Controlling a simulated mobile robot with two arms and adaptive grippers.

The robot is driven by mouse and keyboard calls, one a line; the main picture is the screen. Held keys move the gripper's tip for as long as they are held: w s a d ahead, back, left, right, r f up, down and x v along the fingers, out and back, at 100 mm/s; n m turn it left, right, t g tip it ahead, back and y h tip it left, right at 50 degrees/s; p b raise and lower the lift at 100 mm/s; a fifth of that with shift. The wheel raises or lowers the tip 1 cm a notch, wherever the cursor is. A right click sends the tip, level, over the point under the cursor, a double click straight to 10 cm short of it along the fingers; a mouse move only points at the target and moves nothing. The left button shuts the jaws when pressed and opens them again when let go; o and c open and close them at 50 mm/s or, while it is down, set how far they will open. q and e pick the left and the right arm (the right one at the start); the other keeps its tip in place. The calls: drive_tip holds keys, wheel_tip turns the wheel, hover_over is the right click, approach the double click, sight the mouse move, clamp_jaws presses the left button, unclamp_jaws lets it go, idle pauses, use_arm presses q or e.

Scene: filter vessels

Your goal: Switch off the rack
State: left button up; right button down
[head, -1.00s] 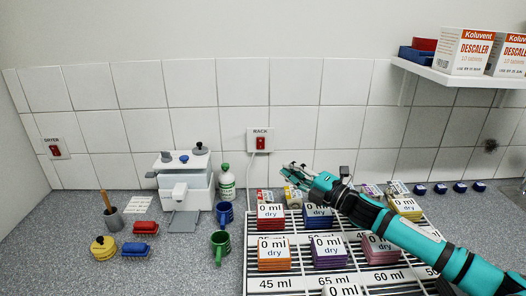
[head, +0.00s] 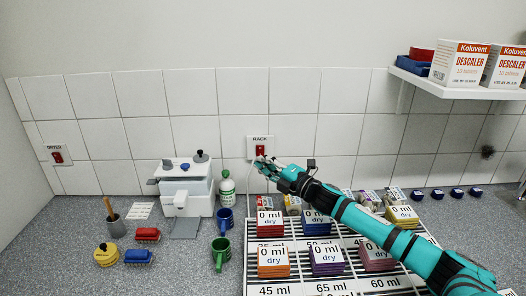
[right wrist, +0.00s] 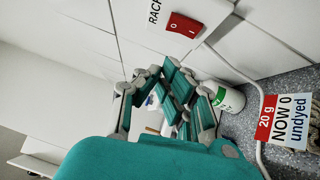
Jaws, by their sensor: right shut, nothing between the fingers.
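The rack switch (head: 260,150) is a red rocker on a white plate labelled RACK on the tiled wall. In the right wrist view the red rocker (right wrist: 185,24) shows marks 0 and 1, just beyond my fingers. My left gripper is out of view.
A second red switch labelled DRYER (head: 57,157) is on the wall at left. A shelf (head: 450,78) with boxes is upper right.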

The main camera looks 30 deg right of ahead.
sight(263, 154)
drive_tip(key=shift+w+d+r+p, duration=0.15)
drive_tip(key=shift+w+d+p, duration=0.3)
drive_tip(key=shift+w, duration=0.5)
drive_tip(key=shift+w+d+r+p, duration=0.1)
drive_tip(key=shift+w+d+p, duration=0.1)
drive_tip(key=shift+w+d, duration=0.55)
drive_tip(key=shift+w+a, duration=0.15)
drive_tip(key=shift+w, duration=0.05)
drive_tip(key=shift+w+d+r, duration=0.2)
drive_tip(key=shift+w+r, duration=0.05)
drive_tip(key=shift+r, duration=0.1)
drive_tip(key=shift+s+f, duration=0.1)
drive_tip(key=shift+f, duration=0.05)
drive_tip(key=shift+a, duration=0.1)
